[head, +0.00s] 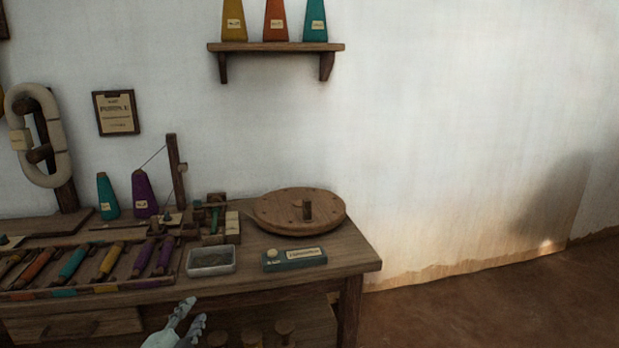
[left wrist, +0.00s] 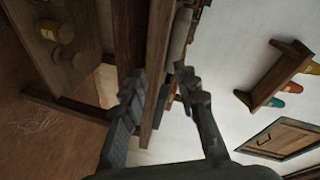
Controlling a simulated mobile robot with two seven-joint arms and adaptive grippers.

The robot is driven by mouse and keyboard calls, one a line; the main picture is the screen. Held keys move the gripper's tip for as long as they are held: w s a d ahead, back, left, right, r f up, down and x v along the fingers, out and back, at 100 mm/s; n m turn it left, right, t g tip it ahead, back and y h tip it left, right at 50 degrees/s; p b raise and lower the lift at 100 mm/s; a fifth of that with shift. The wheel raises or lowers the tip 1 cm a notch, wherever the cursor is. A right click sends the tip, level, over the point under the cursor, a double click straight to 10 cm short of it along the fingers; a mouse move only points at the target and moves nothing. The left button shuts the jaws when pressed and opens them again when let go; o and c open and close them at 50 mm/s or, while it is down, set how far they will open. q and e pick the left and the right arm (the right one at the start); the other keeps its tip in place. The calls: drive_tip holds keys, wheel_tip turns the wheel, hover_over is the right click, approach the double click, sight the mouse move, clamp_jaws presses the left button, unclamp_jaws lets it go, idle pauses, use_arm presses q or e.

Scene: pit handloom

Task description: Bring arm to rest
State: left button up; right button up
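My left gripper (head: 190,322) shows at the bottom of the head view, in front of the table's front edge. Its two fingers are apart with nothing between them. The left wrist view also shows the open fingers (left wrist: 168,88), with the wooden table (left wrist: 130,30) beyond them. My right gripper does not show in either view.
The wooden table (head: 345,255) holds a tray of colored bobbins (head: 72,262), a grey metal tin (head: 210,261), a teal labelled box (head: 294,259) and a round wooden disc (head: 275,212). The floor (head: 480,300) at right is clear.

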use_arm(q)
drive_tip(key=s+a+f+n+g+y, duration=0.25)
drive_tip(key=s+f+n+g, duration=0.5)
drive_tip(key=s+f, duration=0.75)
drive_tip(key=s+f+n+g, duration=0.2)
drive_tip(key=s+f, duration=0.1)
drive_tip(key=s, duration=0.5)
drive_tip(key=s+f+n+g+h, duration=0.1)
drive_tip(key=s+f+n+g, duration=0.1)
drive_tip(key=s, duration=0.6)
drive_tip(key=shift+s+d+f+g, duration=0.25)
drive_tip(key=shift+d+f+g, duration=0.25)
drive_tip(key=shift+f, duration=0.3)
drive_tip(key=shift+a, duration=0.1)
